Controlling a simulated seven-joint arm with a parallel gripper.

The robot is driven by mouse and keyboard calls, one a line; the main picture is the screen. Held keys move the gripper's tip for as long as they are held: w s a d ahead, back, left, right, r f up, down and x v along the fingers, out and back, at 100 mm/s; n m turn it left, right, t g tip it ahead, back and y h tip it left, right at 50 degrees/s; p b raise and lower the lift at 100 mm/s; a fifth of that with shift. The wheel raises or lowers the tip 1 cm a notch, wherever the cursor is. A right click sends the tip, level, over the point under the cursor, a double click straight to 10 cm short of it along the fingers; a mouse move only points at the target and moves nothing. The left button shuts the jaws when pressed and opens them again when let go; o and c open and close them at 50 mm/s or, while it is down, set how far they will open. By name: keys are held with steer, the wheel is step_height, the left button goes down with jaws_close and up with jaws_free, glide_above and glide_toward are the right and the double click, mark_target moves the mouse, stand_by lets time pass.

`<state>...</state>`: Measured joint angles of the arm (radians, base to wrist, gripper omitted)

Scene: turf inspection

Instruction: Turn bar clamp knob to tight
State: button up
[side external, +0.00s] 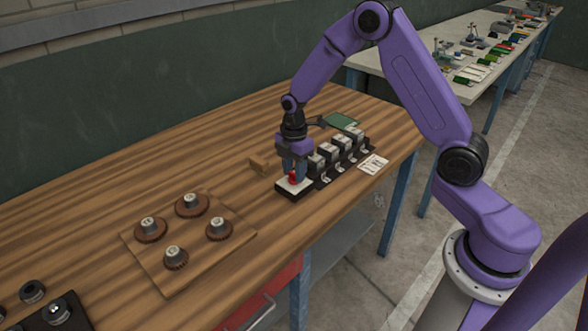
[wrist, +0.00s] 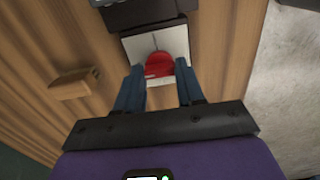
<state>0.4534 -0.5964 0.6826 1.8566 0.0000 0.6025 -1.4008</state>
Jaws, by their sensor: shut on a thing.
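The red knob (side external: 293,178) sits on a small black base with a white top plate (side external: 308,184), near the front edge of the wooden table. In the wrist view the knob (wrist: 160,63) looks rounded, with a small pale mark on its near side. My gripper (side external: 294,173) points down over it, with blue fingers on either side. In the wrist view my gripper (wrist: 161,72) is shut on the knob. The fingers partly hide the knob in the side view. I cannot read a tight marking on the plate.
A row of black-and-grey devices (side external: 340,150) stands just right of the base. A wooden block (side external: 259,163) lies behind left. A wooden board (side external: 190,250) with several round knobs is at left. A white paper (side external: 373,165) and a green board (side external: 341,121) lie at right.

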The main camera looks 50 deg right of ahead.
steer(key=m, duration=0.8)
steer(key=shift+m, duration=0.3)
steer(key=m, duration=0.8)
steer(key=shift+m, duration=0.3)
stand_by(0.3)
steer(key=o, duration=1.1)
steer(key=shift+c, duration=0.2)
